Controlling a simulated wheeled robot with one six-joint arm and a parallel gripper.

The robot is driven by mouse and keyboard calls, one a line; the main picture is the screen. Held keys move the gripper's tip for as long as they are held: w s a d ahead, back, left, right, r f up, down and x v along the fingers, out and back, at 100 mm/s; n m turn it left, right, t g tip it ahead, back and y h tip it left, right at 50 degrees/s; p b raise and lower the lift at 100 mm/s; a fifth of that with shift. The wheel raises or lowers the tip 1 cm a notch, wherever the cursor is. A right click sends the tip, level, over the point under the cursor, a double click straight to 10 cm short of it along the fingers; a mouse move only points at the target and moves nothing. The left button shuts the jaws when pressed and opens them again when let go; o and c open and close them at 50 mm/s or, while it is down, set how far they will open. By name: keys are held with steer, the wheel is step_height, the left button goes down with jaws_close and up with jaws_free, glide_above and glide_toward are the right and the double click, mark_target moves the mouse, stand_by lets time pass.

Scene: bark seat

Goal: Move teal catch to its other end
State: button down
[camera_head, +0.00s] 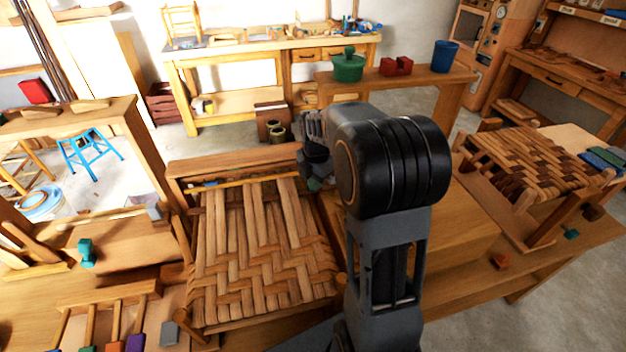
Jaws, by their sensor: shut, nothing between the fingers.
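A teal block-like piece (86,252) stands on the wooden surface at the left. A smaller teal piece (571,233) sits near the front edge of the bench at the right. I cannot tell for sure which of them is the teal catch. My gripper (318,178) is beyond my arm, near the back right corner of the woven bark seat (260,250). It is shut and looks empty, apart from both teal pieces. My arm hides part of it and the bench behind.
A slotted rack with coloured tabs (112,335) lies at the front left. A second woven seat (530,160) is at the right, with an orange piece (500,261) near the bench edge. A green pot (348,66), red blocks (396,66) and blue cup (444,56) stand behind.

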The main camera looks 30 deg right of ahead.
steer(key=shift+f, duration=0.15)
stand_by(0.4)
steer(key=shift+f+b, duration=0.75)
steer(key=shift+f, duration=0.25)
steer(key=shift+w+d+p, duration=0.2)
steer(key=shift+w+p, duration=0.2)
steer(key=shift+w, duration=0.4)
steer(key=shift+w+d+p, duration=0.15)
steer(key=shift+w+p, duration=0.2)
steer(key=shift+w, duration=0.45)
steer(key=shift+w+d+f, duration=0.15)
steer(key=shift+w+f, duration=0.15)
steer(key=shift+w, duration=0.25)
steer(key=shift+s+r+p, duration=0.25)
steer(key=shift+r+p, duration=0.75)
steer(key=shift+r, duration=0.45)
steer(key=shift+s+r+p, duration=0.3)
steer(key=shift+r+p, duration=0.65)
steer(key=shift+r, duration=0.55)
steer(key=shift+s+r+p, duration=0.25)
steer(key=shift+r+p, duration=0.75)
steer(key=shift+r, duration=0.45)
